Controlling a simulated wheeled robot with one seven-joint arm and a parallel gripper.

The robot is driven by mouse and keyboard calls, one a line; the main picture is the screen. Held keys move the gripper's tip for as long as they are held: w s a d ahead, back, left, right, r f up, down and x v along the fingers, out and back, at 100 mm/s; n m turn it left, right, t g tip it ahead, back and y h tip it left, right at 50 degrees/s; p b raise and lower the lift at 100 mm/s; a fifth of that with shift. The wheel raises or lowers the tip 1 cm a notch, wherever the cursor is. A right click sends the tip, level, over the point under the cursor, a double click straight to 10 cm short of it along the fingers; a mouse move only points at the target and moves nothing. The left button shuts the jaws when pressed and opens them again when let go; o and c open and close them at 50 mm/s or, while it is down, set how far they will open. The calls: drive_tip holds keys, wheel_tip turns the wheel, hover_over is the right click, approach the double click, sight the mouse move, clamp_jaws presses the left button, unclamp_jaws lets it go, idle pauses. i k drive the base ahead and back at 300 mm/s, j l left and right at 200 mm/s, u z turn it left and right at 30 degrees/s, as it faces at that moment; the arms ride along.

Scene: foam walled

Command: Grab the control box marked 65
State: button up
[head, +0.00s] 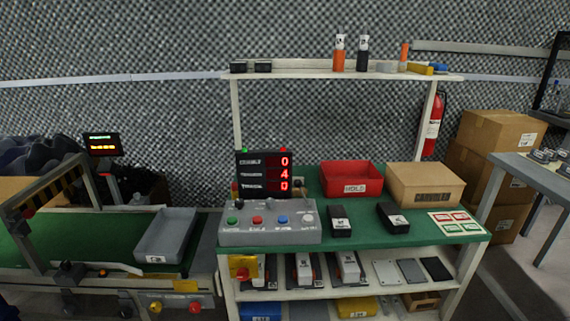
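A grey control panel box (270,237) with coloured buttons and a small lever sits at the left front of the green workbench (365,237). Two small black boxes with white labels lie to its right, one near the middle (340,226) and one further right (392,221). More dark devices with pale labels stand on the shelf below, one of them at the shelf's middle (305,270). The labels are too small to read, so I cannot tell which thing is marked 65. My gripper is not in view.
A red bin (352,192) and a cardboard box (426,198) stand at the bench's back. A display (264,174) stands behind the panel. Bottles stand on the top shelf (300,75). A grey tray (166,240) lies on the conveyor at left. Another table (545,185) is at right.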

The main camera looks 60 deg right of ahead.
sight(394, 222)
drive_tip(key=z, duration=0.4)
drive_tip(key=l+z, duration=0.1)
drive_tip(key=z, duration=0.3)
drive_tip(key=l+z, duration=0.1)
drive_tip(key=z, duration=1.15)
drive_tip(key=i+l+z, duration=0.1)
drive_tip(key=i+l, duration=0.2)
drive_tip(key=i, duration=0.15)
drive_tip(key=i+l+z, duration=0.15)
drive_tip(key=i+l, duration=0.15)
drive_tip(key=i, duration=0.15)
drive_tip(key=i+j, duration=0.1)
drive_tip(key=i, duration=0.15)
